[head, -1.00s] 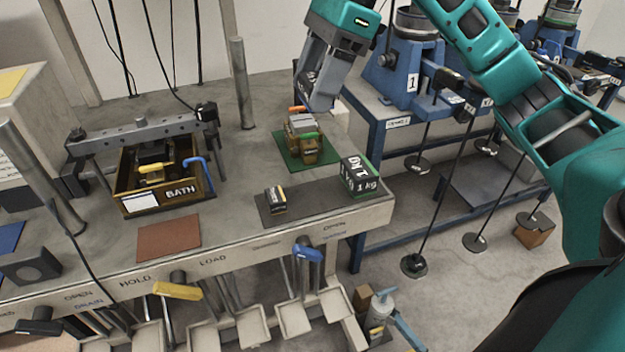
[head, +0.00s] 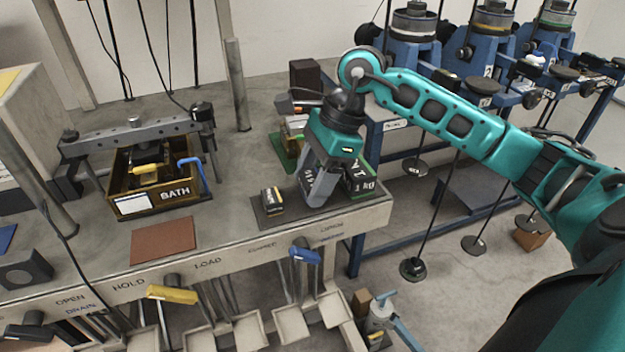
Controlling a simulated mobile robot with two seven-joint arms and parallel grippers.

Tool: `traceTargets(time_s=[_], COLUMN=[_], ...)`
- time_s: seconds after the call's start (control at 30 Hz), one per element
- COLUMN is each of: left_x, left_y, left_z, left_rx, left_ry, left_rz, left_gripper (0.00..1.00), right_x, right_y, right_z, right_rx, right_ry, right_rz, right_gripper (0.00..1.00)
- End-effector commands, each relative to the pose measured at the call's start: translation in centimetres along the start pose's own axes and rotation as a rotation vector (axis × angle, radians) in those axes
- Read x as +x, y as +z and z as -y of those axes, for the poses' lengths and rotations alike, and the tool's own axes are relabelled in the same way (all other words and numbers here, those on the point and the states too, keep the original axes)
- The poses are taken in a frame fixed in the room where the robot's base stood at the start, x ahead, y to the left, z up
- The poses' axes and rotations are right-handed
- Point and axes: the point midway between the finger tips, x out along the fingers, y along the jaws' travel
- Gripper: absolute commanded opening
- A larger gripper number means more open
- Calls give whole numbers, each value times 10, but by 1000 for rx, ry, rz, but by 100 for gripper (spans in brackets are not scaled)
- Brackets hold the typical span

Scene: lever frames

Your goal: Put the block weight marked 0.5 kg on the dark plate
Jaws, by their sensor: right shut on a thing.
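A dark grey plate (head: 291,212) lies near the front edge of the bench. A larger dark block marked 1 kg (head: 366,188) stands at the plate's right end. My right gripper (head: 322,198) points down over the plate. My left gripper is not in view.
A green mat (head: 279,148) with several objects lies behind my right gripper, partly hidden. The box marked BATH (head: 150,203) and a bare red-brown mat (head: 163,240) are to the left. Blue (head: 305,256) and yellow (head: 172,294) handles stick out at the bench front.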

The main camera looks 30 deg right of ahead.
Motion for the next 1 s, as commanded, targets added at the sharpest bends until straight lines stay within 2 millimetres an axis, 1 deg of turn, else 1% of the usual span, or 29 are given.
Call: traceTargets(time_s=[0.07,0.27,0.4,0.43,0.7,0.9,1.0], left_x=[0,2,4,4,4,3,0], left_y=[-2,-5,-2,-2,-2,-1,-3], left_z=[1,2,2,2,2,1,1], left_rx=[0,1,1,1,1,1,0], left_ry=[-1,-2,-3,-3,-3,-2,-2], left_rz=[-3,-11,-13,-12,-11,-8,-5], left_gripper=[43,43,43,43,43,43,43], right_x=[5,5,9,9,8,8,5], right_y=[-2,-2,-3,-4,-3,-3,-2], right_z=[0,1,1,0,0,0,0], right_rx=[-1,-1,-1,0,0,0,0], right_ry=[-3,-4,-4,-1,-1,-1,-1], right_rz=[3,3,3,1,1,1,1], right_gripper=[7,7,7,60,85,85,85])
